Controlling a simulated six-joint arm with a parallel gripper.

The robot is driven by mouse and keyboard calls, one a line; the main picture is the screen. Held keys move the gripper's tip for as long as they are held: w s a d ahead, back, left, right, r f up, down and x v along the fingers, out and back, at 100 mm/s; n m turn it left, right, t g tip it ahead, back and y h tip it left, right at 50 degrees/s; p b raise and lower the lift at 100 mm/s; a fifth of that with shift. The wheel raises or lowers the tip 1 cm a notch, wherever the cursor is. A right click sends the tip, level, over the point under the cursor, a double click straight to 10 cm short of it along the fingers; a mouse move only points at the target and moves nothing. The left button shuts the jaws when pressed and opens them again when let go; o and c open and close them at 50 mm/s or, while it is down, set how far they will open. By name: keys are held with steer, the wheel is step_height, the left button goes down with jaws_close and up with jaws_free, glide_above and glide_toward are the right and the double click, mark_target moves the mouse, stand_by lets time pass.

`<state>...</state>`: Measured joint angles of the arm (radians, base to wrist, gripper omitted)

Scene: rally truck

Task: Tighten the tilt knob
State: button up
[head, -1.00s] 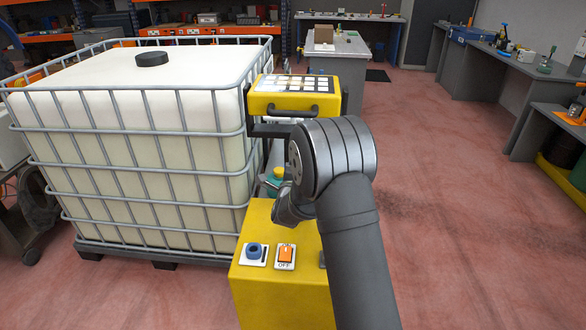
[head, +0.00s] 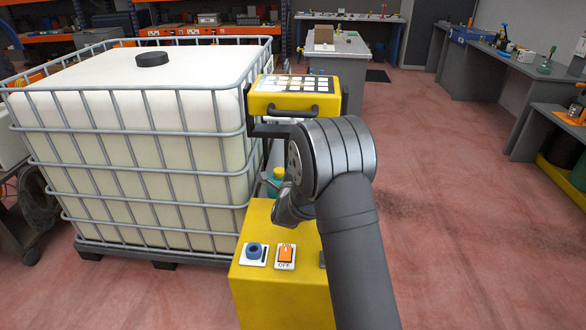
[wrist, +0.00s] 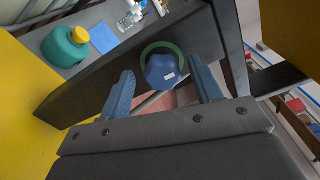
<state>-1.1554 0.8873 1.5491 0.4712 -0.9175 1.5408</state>
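The tilt knob (wrist: 161,71) is blue with a small white mark, and a green ring (wrist: 152,47) shows around its base. It sits on a dark bar (wrist: 90,95) in the wrist view. My gripper (wrist: 162,68) is open, with one blue finger on each side of the knob and a visible gap on both sides. I cannot tell how deep the fingers reach along the knob. In the head view my arm hides the knob and most of the gripper.
A yellow base box (head: 280,300) carries another blue knob (head: 254,250) and an orange switch (head: 286,254). A yellow panel (head: 270,98) stands above it. A green bottle with a yellow cap (wrist: 62,48) is close by. A caged white tank (head: 130,130) stands left; the floor right is clear.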

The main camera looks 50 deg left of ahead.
steer(key=v, duration=1.7)
steer(key=shift+d+r, duration=0.1)
steer(key=shift+r, duration=0.05)
steer(key=x, duration=1.7)
